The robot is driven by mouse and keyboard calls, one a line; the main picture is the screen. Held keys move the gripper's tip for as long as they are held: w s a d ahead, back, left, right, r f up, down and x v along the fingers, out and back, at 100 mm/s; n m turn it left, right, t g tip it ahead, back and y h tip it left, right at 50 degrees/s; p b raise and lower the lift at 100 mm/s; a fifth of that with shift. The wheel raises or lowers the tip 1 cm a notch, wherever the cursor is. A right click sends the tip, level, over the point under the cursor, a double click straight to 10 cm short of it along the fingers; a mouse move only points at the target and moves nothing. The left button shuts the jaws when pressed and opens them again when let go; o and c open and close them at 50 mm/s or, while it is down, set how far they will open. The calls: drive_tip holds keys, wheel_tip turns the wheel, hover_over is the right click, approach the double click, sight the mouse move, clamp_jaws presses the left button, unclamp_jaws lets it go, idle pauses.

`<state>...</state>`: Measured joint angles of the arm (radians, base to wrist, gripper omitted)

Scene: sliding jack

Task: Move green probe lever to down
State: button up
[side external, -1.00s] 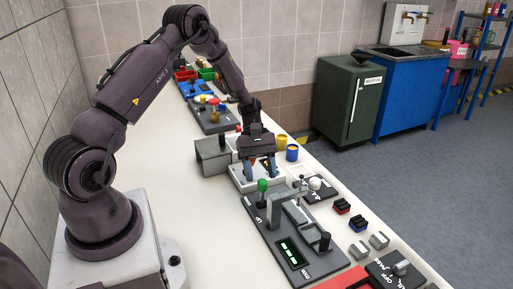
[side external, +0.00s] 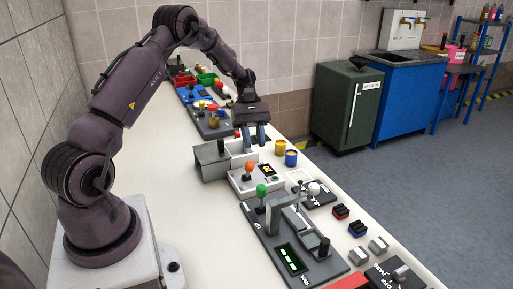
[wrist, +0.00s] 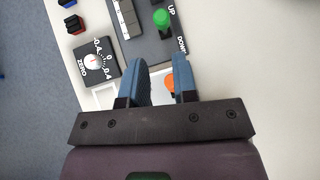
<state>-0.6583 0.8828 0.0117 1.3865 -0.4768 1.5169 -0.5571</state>
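The green probe lever (side external: 261,190) stands on the left end of a dark grey panel (side external: 262,235) in the side view. Its round green knob (wrist: 161,18) shows at the top of the wrist view, closer to the UP lettering than to the DOWN lettering. My gripper (side external: 256,141) is above and behind an orange-knobbed lever (side external: 250,166), farther from the side camera than the green knob. In the wrist view my gripper (wrist: 166,68) has its blue fingers apart, with nothing held between them. The orange knob is partly hidden behind the fingers there.
The dark panel carries a grey raised arm and a green display (side external: 290,259). A ZERO dial (wrist: 93,61) sits beside it. Yellow and blue cups (side external: 291,158) stand to the right of my gripper. A grey bracket (side external: 211,160) stands to its left.

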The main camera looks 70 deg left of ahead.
drive_tip(key=d, duration=0.2)
drive_tip(key=w+d+r+m+g, duration=0.1)
drive_tip(key=d, duration=0.1)
drive_tip(key=w+d+m, duration=0.1)
drive_tip(key=d, duration=0.1)
drive_tip(key=shift+w+d+r+g+y, duration=0.2)
drive_tip(key=shift+d+g+y, duration=0.1)
drive_tip(key=shift+y, duration=0.1)
clamp_jaws()
drive_tip(key=d+m+y, duration=0.2)
drive_tip(key=d+y, duration=0.1)
drive_tip(key=s+d+m+y, duration=0.1)
drive_tip(key=d+m+y, duration=0.2)
drive_tip(key=y, duration=0.1)
drive_tip(key=d+m+y, duration=0.3)
drive_tip(key=d+y, duration=0.1)
drive_tip(key=shift+s, duration=0.4)
drive_tip(key=shift+a+f+y, duration=0.25)
drive_tip(key=shift+a+y, duration=0.05)
drive_tip(key=shift+a, duration=0.3)
drive_tip(key=t, duration=0.1)
approach(261, 199)
drive_tip(key=f, duration=0.5)
drive_tip(key=shift+a+f, duration=0.1)
drive_tip(key=shift+a, duration=0.25)
drive_tip(key=shift+a, duration=0.1)
drive_tip(key=shift+a+m, duration=0.2)
drive_tip(key=shift+m, duration=0.1)
